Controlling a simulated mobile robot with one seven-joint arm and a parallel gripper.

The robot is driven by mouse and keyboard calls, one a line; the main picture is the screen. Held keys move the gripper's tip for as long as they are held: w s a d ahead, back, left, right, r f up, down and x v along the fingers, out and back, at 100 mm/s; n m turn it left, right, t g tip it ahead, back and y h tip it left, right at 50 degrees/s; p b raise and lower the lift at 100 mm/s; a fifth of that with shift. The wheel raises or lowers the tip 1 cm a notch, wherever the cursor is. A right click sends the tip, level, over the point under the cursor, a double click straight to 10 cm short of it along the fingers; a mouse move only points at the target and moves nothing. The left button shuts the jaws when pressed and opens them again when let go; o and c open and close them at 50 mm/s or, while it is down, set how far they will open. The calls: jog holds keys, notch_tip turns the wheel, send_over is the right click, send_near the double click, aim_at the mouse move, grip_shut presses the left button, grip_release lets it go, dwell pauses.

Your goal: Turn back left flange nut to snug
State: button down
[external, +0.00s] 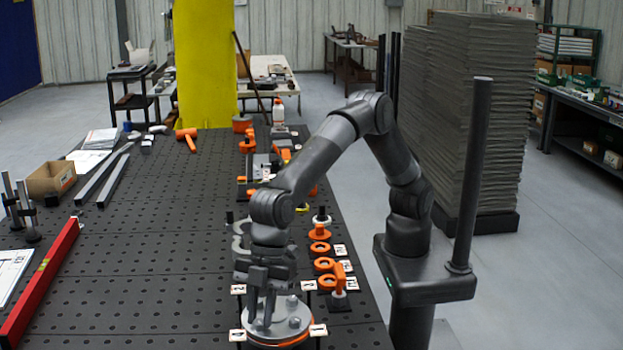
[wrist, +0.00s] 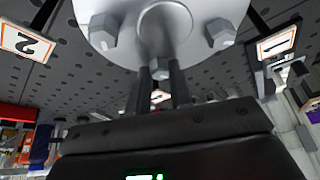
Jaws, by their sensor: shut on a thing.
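A round grey flange (external: 276,331) with an orange rim underneath lies at the near end of the black table. Hex nuts stand on it, with one (external: 293,301) at the right. My gripper (external: 262,314) points down over the back left part of the flange. In the wrist view the flange (wrist: 130,8) fills the top, with one nut (wrist: 103,33) at its left and another (wrist: 220,33) at its right. The fingers of my gripper (wrist: 160,74) are shut on a flange nut (wrist: 158,66), which is partly hidden between them.
Numbered tags (external: 238,289) on thin posts stand around the flange, close to my gripper. Orange rings (external: 324,265) and other parts line the table's right edge. A red level (external: 45,275) lies at the left. The table's middle is clear.

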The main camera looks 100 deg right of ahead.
jog(key=m, duration=0.2)
jog(key=m+t+h, duration=0.1)
jog(key=m, duration=0.1)
jog(key=m+t, duration=0.1)
jog(key=m, duration=0.1)
jog(key=shift+s+a, duration=0.25)
jog(key=shift+s, duration=0.05)
jog(key=m+h, duration=0.1)
jog(key=m, duration=0.1)
jog(key=m+h, duration=0.1)
jog(key=m, duration=0.1)
jog(key=m+h, duration=0.1)
jog(key=m, duration=0.1)
jog(key=shift+a+m+t, duration=0.25)
jog(key=shift+m+t, duration=0.15)
jog(key=shift+r, duration=0.1)
jog(key=c, duration=1.3)
grip_release()
jog(key=v, duration=1)
jog(key=shift+s+r, duration=0.15)
jog(key=shift+r, duration=0.2)
